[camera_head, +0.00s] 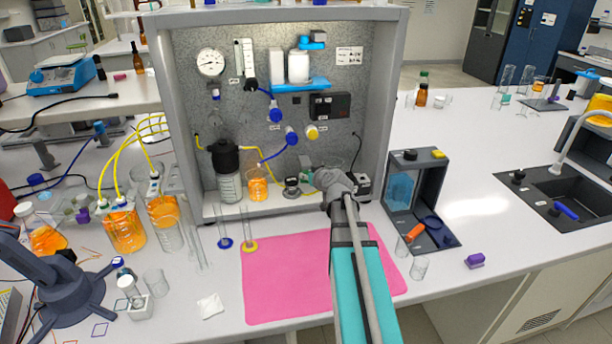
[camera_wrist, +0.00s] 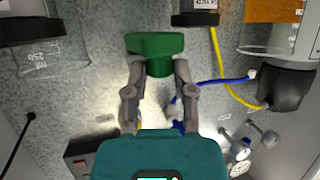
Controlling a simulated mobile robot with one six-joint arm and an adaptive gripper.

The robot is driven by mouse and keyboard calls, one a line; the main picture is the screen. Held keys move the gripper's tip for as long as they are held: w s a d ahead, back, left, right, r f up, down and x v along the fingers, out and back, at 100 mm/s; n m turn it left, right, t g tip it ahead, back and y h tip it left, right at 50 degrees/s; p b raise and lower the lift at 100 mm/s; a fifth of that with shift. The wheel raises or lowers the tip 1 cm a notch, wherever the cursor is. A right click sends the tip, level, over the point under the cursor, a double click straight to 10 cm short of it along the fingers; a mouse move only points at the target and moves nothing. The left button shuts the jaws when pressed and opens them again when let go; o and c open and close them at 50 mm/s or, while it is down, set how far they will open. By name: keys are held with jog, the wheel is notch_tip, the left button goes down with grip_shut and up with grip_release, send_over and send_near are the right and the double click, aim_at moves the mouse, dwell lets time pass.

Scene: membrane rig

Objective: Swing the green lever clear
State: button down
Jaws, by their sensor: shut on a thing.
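The green lever (camera_wrist: 155,45) shows in the wrist view as a dark green block in front of the grey speckled panel. My gripper (camera_wrist: 158,72) is shut on its narrower lower part, with one finger on each side. In the head view my gripper (camera_head: 322,182) reaches into the lower right of the membrane rig (camera_head: 182,120). There the lever is mostly hidden by my gripper and wrist, so its angle cannot be told.
A black-capped bottle (camera_head: 225,175) and an orange beaker (camera_head: 257,188) stand left of my gripper inside the rig. A blue-windowed box (camera_head: 430,168) stands to the right. A pink mat (camera_head: 285,280) lies below my arm. Blue and yellow tubes cross the panel.

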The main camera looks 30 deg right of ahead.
jog(key=shift+d+n+g+y, duration=0.45)
jog(key=shift+d+n+y, duration=0.15)
jog(key=shift+n+y, duration=0.65)
jog(key=shift+d+n+g+y, duration=0.55)
jog(key=shift+n+y, duration=0.6)
jog(key=shift+y, duration=0.2)
jog(key=shift+d+n+g+y, duration=0.4)
jog(key=shift+d+n+y, duration=0.2)
jog(key=shift+n+y, duration=0.65)
jog(key=shift+c, duration=2.2)
grip_release()
jog(key=shift+a, duration=0.15)
